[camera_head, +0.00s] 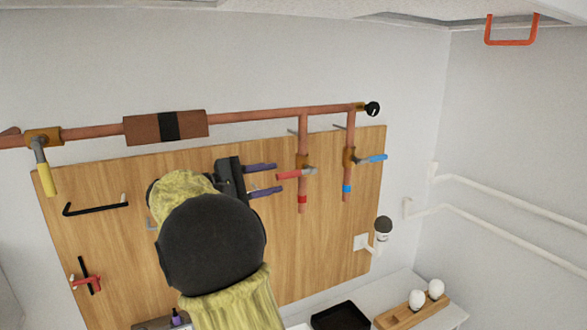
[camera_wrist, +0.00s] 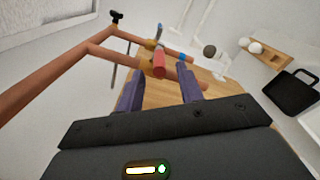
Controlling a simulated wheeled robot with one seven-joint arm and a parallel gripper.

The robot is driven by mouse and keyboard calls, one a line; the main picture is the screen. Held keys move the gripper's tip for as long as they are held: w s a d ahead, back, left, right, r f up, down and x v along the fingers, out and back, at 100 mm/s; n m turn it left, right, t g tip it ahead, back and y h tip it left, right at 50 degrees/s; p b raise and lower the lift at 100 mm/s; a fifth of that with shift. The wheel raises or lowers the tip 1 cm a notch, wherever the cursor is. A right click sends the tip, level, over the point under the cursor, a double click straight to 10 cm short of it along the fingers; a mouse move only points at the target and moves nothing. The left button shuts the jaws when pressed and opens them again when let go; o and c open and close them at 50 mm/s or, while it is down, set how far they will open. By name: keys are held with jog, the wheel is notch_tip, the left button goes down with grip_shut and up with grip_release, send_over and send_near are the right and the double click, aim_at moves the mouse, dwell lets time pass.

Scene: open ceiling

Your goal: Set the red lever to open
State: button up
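The red lever (camera_head: 290,175) sits on a brass valve on a vertical copper pipe and points left, crosswise to that pipe. In the wrist view the red lever (camera_wrist: 159,66) points toward my gripper (camera_wrist: 160,88), lying ahead of and between the two purple fingers. My gripper (camera_head: 271,179) is open and empty just left of the lever in the head view, one finger slightly above the lever's level and one below. No contact between fingers and lever is visible. My arm hides part of the board.
A blue lever (camera_head: 375,158) is on the neighbouring pipe at the right. A yellow lever (camera_head: 45,179) hangs at the far left. The wooden board (camera_head: 332,235) lies behind the pipes. A black tray (camera_head: 341,317) and a wooden holder with white bulbs (camera_head: 403,315) stand below right.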

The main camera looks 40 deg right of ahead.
aim_at(298, 174)
jog(key=p+x, duration=0.2)
jog(key=x, duration=0.4)
jog(key=shift+d, duration=0.25)
jog(key=shift+c, duration=0.5)
grip_shut()
